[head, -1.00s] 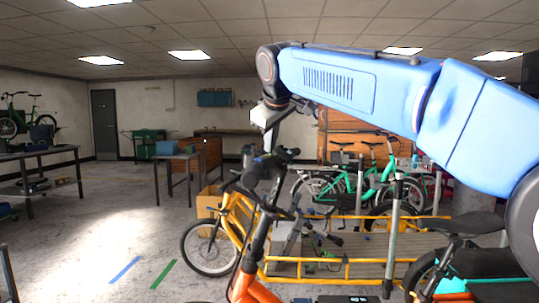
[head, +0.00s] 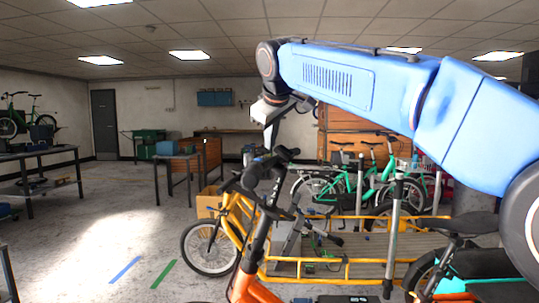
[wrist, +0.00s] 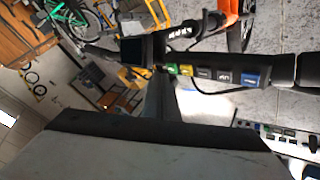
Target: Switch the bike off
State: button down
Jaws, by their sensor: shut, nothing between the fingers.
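The orange bike's dark handlebar (head: 262,170) stands in front of me in the head view. In the wrist view the handlebar (wrist: 285,72) crosses the top, with a dark display (wrist: 141,50) and a row of small buttons beside it: green (wrist: 173,68), yellow (wrist: 187,70), dark ones (wrist: 213,74) and blue (wrist: 250,79). My gripper (head: 269,147) is shut and empty, pointing down just above the handlebar. In the wrist view its tip (wrist: 161,74) is close to the green button; I cannot tell whether it touches. The button markings are mostly too small to read.
A yellow cargo bike frame (head: 345,262) and green bikes (head: 372,180) stand behind the handlebar. A grey post (head: 393,235) and a black saddle (head: 462,222) are at the right. The floor (head: 75,240) at the left is largely clear.

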notch_tip(320, 180, up, 6)
jog(key=shift+w, duration=0.2)
dwell(0.7)
jog(key=s+d+f+m+g+h, duration=0.1)
jog(key=s+d+f+m, duration=0.1)
jog(key=s+d+f, duration=0.8)
jog(key=s+d+f+m+g, duration=0.1)
jog(key=s+d+f+m, duration=0.3)
jog(key=d+f, duration=0.6)
jog(key=s+d+f+m, duration=0.1)
jog(key=s+d+f, duration=0.3)
jog(key=s+f, duration=0.4)
jog(key=s+d+f+m+g, duration=0.1)
jog(key=s+d+f, duration=0.3)
jog(key=s+f, duration=0.4)
jog(key=s+d+f+m, duration=0.2)
jog(key=s+d+f, duration=0.2)
jog(key=s+f, duration=0.4)
notch_tip(320, 180, down, 4)
jog(key=shift+s+d+r+m+g, duration=0.1)
jog(key=shift+s+d+m+g, duration=0.05)
jog(key=shift+s+m+g, duration=0.2)
